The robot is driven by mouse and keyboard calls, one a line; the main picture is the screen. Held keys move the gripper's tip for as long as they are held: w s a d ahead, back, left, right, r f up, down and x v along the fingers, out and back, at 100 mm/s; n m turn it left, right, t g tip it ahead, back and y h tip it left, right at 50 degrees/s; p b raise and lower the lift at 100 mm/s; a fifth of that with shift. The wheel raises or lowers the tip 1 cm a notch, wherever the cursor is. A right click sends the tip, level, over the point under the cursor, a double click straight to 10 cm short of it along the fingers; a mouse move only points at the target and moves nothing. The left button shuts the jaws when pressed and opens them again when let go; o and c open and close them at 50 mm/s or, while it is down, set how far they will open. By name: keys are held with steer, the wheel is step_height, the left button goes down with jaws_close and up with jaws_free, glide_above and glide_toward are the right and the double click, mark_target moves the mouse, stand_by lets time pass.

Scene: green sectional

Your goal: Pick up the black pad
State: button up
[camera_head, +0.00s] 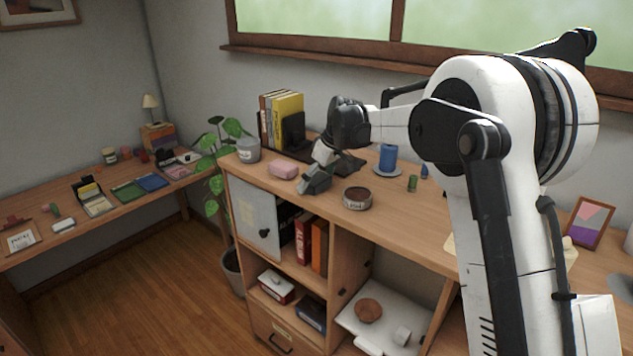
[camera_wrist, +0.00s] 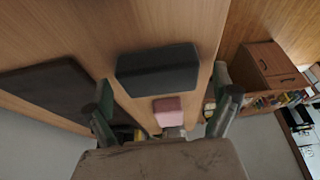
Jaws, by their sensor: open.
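The black pad (camera_wrist: 158,72) is a dark block with rounded edges, lying on the wooden cabinet top in the wrist view. My gripper (camera_wrist: 163,88) is open, with one finger to the left and one to the right of the pad's lower side in that view. Nothing is held. In the head view my gripper (camera_head: 317,178) reaches down low over the cabinet top, between the pink block (camera_head: 283,169) and a round dark tin (camera_head: 357,198). There I cannot clearly separate the pad from the fingers. The pink block (camera_wrist: 167,104) shows just beyond the pad in the wrist view.
A dark flat mat (camera_wrist: 45,92) lies to the left in the wrist view. Books (camera_head: 282,118) with a black bookend stand behind my gripper. A grey pot (camera_head: 248,150) is at the left end, and a blue cup (camera_head: 388,157) stands right of the gripper. The cabinet's front edge is close.

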mark_target(314, 180)
steer(key=c, duration=1.2)
steer(key=shift+r, duration=0.45)
steer(key=r, duration=0.1)
steer(key=r+b, duration=0.1)
steer(key=s+r, duration=0.1)
steer(key=shift+a+r+b, duration=0.3)
steer(key=shift+a, duration=0.1)
steer(key=s+a+r+b, duration=0.1)
steer(key=s+a+r, duration=0.2)
steer(key=s+a+r+b, duration=0.1)
steer(key=s+a+r, duration=0.2)
steer(key=s+a, duration=0.1)
steer(key=shift+s+a+r, duration=0.1)
steer(key=shift+s+r, duration=0.1)
steer(key=shift+s, duration=0.1)
